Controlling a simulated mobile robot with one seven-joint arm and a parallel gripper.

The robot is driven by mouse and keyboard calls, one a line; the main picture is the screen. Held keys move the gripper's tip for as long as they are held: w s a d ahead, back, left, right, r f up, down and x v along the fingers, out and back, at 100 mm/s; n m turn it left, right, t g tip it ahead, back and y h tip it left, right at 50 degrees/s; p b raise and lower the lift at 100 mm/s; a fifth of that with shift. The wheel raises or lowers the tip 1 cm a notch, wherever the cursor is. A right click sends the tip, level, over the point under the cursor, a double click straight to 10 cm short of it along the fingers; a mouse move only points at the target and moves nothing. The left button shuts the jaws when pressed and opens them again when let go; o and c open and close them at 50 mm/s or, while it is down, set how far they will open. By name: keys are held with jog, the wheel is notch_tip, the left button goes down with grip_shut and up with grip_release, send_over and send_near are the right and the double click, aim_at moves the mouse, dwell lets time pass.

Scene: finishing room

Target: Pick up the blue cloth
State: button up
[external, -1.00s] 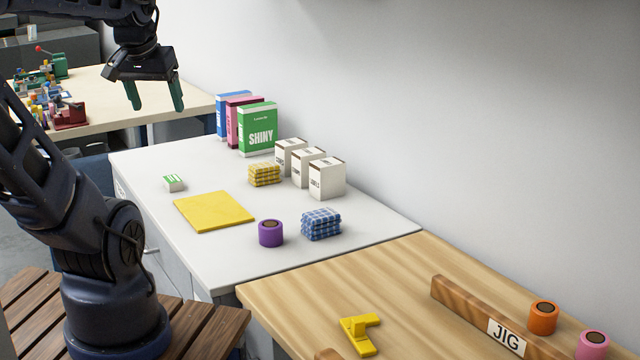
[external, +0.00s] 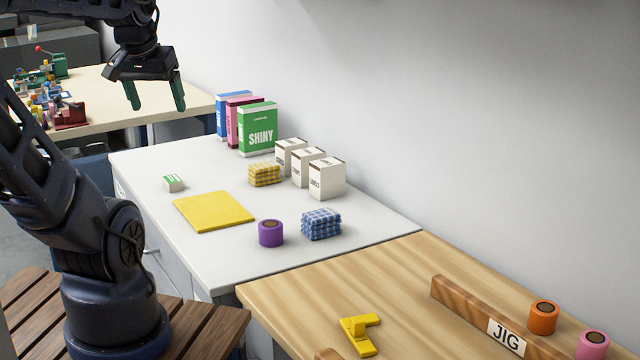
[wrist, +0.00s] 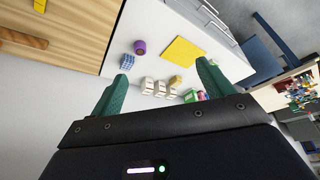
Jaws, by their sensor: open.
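The blue cloth (external: 321,224) is a folded blue-and-white checked stack on the white counter, near its right end by the wooden bench. It also shows in the wrist view, small, just above the left fingertip (wrist: 127,62). My gripper (external: 156,107) has green fingers, is open and empty, and hangs high at the upper left, well away from the cloth. In the wrist view my gripper (wrist: 164,70) has its fingers spread wide with nothing between them close by.
A purple roll (external: 271,233) stands left of the cloth. A yellow mat (external: 214,211), a yellow checked cloth (external: 264,174), white boxes (external: 327,178) and a green box (external: 258,128) share the white counter (external: 200,260). A wooden bench (external: 300,290) adjoins it.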

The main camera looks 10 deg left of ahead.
jog(key=w+d+f+n+g+h, duration=0.1)
jog(key=w+d+n+h, duration=0.15)
jog(key=w, duration=0.35)
jog(key=w+d+f+n+h, duration=0.1)
jog(key=w+d+f+n, duration=0.1)
jog(key=w+d+n, duration=0.25)
jog(key=n, duration=2)
send_over(320, 213)
jog(key=s+a, duration=0.2)
jog(key=a, duration=0.1)
jog(key=f, duration=2.4)
jog(key=shift+s+d+f, duration=0.15)
jog(key=shift+d+f, duration=0.1)
jog(key=shift+f, duration=0.15)
jog(key=shift+s+x, duration=0.15)
jog(key=shift+x, duration=2.45)
jog(key=shift+s+x, duration=0.2)
jog(key=shift+x, duration=2.4)
jog(key=shift+a+f, duration=0.15)
jog(key=c, duration=1.1)
